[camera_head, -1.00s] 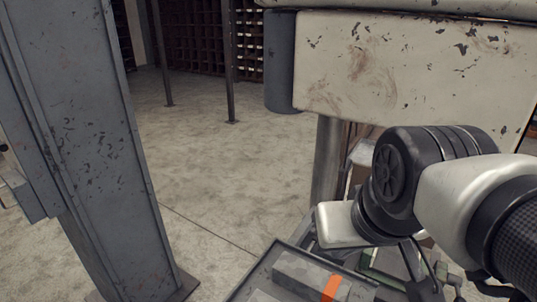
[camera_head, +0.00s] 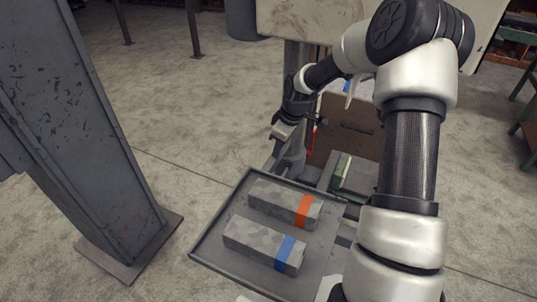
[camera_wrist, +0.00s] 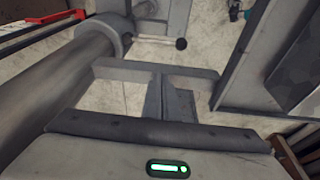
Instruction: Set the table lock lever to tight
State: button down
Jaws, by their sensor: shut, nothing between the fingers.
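A short lever with a dark ball knob (camera_wrist: 181,44) shows in the wrist view. It sticks out to the right from a grey collar (camera_wrist: 112,32) around the round column. I take it for the table lock lever; no tight marking is legible. My gripper (camera_wrist: 162,78) is shut and empty, with the ball knob beyond its fingers in the picture. I cannot tell whether they touch. In the head view my gripper (camera_head: 283,133) is low beside the column, behind the tray; the lever cannot be made out there.
A grey tray (camera_head: 205,245) holds two grey blocks, one with an orange band (camera_head: 304,211), one with a blue band (camera_head: 285,255). A grey steel post (camera_head: 85,130) stands left. A red handle (camera_wrist: 45,22) lies at upper left. A brown box (camera_head: 345,128) stands behind the tray.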

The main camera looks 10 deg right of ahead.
jog(key=shift+n+y, duration=0.3)
jog(key=shift+y, duration=0.3)
jog(key=x, duration=0.3)
jog(key=w+x, duration=0.1)
jog(key=shift+d+f, duration=0.25)
jog(key=shift+f, duration=0.1)
notch_tip(320, 180, down, 9)
jog(key=p, duration=0.1)
jog(key=shift+s+d+p, duration=0.3)
jog(key=shift+d, duration=0.05)
jog(key=shift+r, duration=0.1)
jog(key=shift+d, duration=0.15)
